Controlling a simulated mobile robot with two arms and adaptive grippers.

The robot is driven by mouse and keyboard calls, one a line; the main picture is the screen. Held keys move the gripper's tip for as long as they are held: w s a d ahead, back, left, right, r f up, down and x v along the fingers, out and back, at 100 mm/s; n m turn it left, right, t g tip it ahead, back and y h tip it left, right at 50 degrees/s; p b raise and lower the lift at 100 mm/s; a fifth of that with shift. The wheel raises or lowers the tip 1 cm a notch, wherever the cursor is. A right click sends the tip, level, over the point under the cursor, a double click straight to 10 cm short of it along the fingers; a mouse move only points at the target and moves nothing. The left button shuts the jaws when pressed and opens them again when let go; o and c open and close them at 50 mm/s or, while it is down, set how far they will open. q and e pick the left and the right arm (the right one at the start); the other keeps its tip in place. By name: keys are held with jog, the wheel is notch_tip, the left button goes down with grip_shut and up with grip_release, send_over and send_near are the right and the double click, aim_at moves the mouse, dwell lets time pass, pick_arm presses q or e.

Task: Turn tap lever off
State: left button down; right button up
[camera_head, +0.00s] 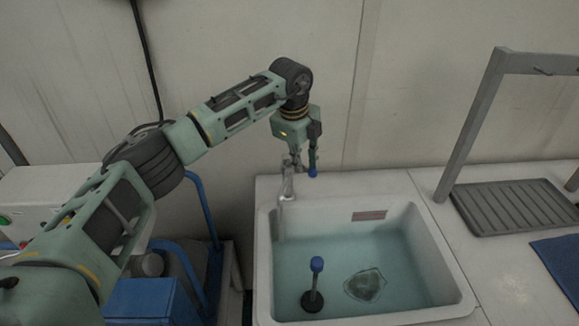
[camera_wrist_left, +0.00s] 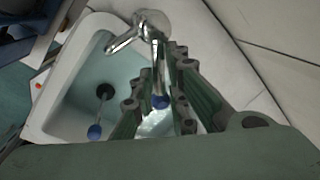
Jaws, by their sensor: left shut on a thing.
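The chrome tap (camera_head: 287,188) stands at the sink's back left edge, its spout over the basin. It also shows in the left wrist view (camera_wrist_left: 152,22). Its lever has a blue tip (camera_head: 313,173), which lies between my fingers in the left wrist view (camera_wrist_left: 160,102). My left gripper (camera_head: 299,160) points down at the tap from behind and above. It is shut on the lever, with a finger on either side (camera_wrist_left: 157,88). A faint pale streak hangs below the spout; I cannot tell clearly whether water runs. My right gripper is not in view.
The white sink (camera_head: 456,291) holds water, a blue-topped plug handle (camera_head: 317,265) and a dark-edged clear object (camera_head: 366,284). At right are a grey ribbed tray (camera_head: 515,207), a grey frame (camera_head: 468,130) and a blue mat (camera_head: 560,260). The wall is close behind the tap.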

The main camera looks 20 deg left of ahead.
pick_arm(q)
jog(key=shift+w+d+n+b, duration=0.3)
jog(key=shift+w+n, duration=0.2)
jog(key=shift+n, duration=0.5)
jog(key=shift+w+r+n+y+b, duration=0.1)
jog(key=shift+w+n+y+b, duration=0.3)
jog(key=shift+n, duration=0.7)
jog(key=shift+w+r+n+y+b, duration=0.2)
jog(key=shift+w+n, duration=0.35)
jog(key=shift+n, duration=0.55)
jog(key=shift+w+f+n+y+b, duration=0.15)
jog(key=shift+w+n+b, duration=0.3)
jog(key=shift+n, duration=0.65)
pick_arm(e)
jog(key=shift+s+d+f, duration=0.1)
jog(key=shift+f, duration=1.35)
pick_arm(q)
jog(key=shift+w+a+r, duration=0.1)
jog(key=shift+w, duration=0.05)
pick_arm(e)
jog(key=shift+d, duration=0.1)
pick_arm(q)
jog(key=c, duration=1.9)
grip_release()
jog(key=shift+o, duration=0.3)
jog(key=shift+f, duration=0.2)
